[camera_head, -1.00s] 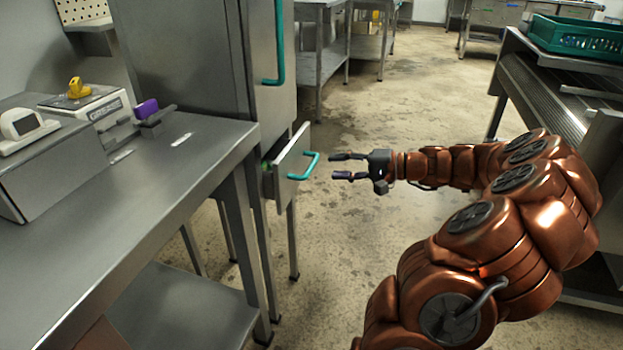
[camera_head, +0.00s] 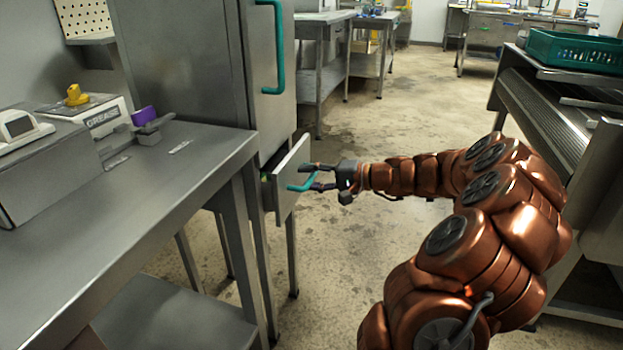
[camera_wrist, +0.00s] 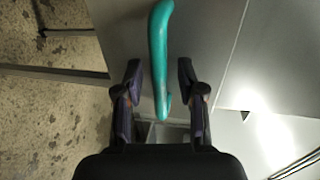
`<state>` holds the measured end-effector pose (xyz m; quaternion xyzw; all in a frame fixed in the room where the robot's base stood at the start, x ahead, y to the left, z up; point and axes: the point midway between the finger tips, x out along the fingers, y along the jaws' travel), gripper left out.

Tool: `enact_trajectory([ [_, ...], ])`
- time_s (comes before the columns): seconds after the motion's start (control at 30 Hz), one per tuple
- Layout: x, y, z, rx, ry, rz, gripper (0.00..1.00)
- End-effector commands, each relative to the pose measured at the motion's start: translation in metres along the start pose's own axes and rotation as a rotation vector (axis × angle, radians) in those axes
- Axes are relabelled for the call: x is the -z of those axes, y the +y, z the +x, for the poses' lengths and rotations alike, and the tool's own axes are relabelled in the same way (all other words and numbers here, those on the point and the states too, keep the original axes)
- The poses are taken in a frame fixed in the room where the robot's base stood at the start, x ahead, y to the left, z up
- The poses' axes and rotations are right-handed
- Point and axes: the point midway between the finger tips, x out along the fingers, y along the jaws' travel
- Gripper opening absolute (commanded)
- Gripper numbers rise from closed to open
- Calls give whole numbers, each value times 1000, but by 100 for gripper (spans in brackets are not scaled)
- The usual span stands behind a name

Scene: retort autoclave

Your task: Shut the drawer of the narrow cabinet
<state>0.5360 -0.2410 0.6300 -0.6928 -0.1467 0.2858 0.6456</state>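The narrow cabinet (camera_head: 188,62) is a tall grey metal unit on legs behind the left table. Its drawer (camera_head: 291,170) is pulled partway out below the door, with a grey front and a teal bar handle (camera_head: 303,186). My gripper (camera_head: 308,177) is at the handle, its fingers open, one on either side of the bar. In the wrist view the teal handle (camera_wrist: 160,60) runs between the two dark fingertips (camera_wrist: 160,75), with a gap visible on both sides. The inside of the drawer is mostly hidden behind its front.
A steel table (camera_head: 190,190) with a grease box (camera_head: 95,112) and a purple-ended tool (camera_head: 145,116) stands at left. A conveyor-like steel bench (camera_head: 560,110) with a green crate (camera_head: 572,48) is at right. The cabinet's upper door has its own teal handle (camera_head: 277,50). Open floor lies between.

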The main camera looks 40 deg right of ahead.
Motion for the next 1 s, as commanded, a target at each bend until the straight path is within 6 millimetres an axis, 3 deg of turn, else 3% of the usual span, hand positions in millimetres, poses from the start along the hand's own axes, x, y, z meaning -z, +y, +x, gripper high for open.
enact_trajectory([
  [0.07,0,0,0,0,0,0,37],
  [0.43,0,0,0,0,0,1,0],
  [1.0,1,0,0,0,2,1,0],
])
